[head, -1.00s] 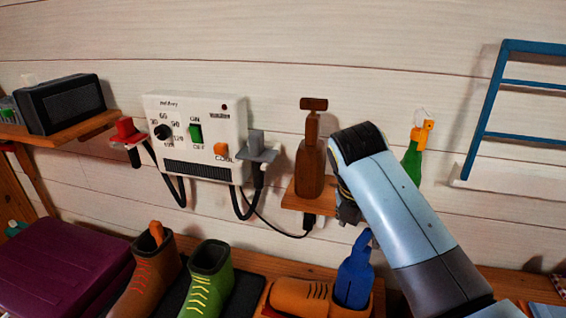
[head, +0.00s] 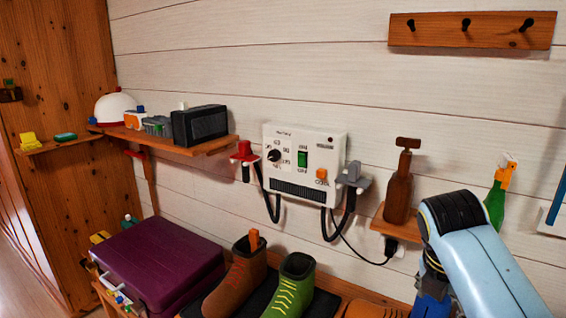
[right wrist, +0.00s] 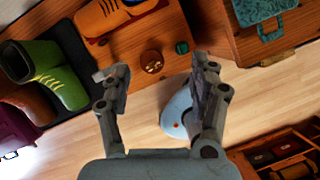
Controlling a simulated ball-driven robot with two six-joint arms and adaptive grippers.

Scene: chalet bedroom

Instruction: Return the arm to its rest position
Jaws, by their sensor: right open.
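My right arm (head: 485,255) comes in from the lower right of the head view, bent in front of the wall and to the right of the wall box. My left arm and gripper are not in view.
A control box (head: 304,160) with cables hangs on the wall. A brown bottle (head: 398,195) stands on a small shelf. Below are a green boot (head: 292,285), a brown boot (head: 236,280) and a purple case (head: 160,262). The wooden floor (right wrist: 150,115) is open below the gripper.

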